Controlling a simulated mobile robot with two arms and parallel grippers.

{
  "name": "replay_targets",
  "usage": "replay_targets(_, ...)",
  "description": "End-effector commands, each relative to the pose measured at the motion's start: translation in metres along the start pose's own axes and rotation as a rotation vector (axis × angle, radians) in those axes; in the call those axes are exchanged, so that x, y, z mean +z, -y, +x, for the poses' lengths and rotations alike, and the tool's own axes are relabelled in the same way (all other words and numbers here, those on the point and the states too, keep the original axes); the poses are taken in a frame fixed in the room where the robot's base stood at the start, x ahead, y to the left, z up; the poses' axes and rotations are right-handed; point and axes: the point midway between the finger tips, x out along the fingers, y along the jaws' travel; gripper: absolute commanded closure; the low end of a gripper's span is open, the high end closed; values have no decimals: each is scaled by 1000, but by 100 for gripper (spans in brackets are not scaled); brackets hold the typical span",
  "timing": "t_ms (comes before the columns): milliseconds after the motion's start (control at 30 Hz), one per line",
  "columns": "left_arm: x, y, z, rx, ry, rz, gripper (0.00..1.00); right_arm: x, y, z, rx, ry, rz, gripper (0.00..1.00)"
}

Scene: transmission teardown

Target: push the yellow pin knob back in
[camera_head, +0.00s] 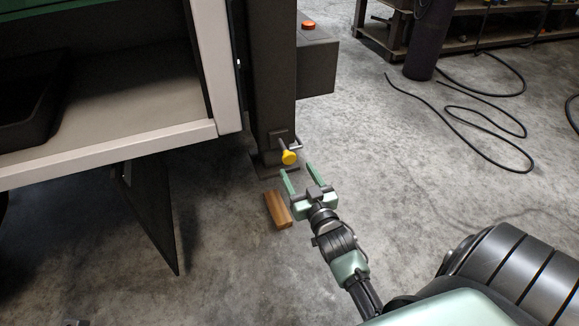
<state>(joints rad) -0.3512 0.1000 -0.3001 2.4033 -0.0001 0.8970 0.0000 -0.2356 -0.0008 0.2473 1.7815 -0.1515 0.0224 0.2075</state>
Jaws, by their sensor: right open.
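The yellow pin knob (289,157) sits low on the front of a dark post (274,90), on a small bracket with a grey bar beside it. My right gripper (298,176) is open, with its two pale green fingers pointing up toward the post. The fingertips are just below and to the right of the knob and look apart from it. Nothing is between the fingers. How far the knob stands out of its bracket is too small to tell. My left gripper does not show.
A wooden block (278,210) lies on the floor left of my right gripper. A grey box with a red button (308,25) is on the post. A light-framed bench (120,150) fills the upper left. Black cables (480,105) lie at right; concrete floor between is clear.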

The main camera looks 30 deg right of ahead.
Motion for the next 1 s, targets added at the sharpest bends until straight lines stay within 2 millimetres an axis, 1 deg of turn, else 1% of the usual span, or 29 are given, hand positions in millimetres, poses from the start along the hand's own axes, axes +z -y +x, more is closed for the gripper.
replay_targets(33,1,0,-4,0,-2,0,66,1,0,8,-1,-4,-1,41)
replay_targets(200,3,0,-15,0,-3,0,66,2,1,37,-2,-2,0,41)
replay_targets(300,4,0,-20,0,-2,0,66,2,1,51,-2,0,1,41)
replay_targets(400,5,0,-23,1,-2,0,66,2,1,61,-2,2,0,41)
replay_targets(533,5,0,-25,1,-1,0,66,2,1,67,-1,3,0,41)
replay_targets(767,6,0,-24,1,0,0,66,1,1,67,-1,4,0,41)
replay_targets(867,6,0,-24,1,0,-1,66,1,1,67,-1,4,0,66)
replay_targets(900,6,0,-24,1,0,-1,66,1,1,67,-1,4,0,77)
replay_targets(967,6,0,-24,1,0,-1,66,1,1,67,-1,4,0,94)
replay_targets(1000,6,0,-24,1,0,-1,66,1,1,67,-1,4,0,100)
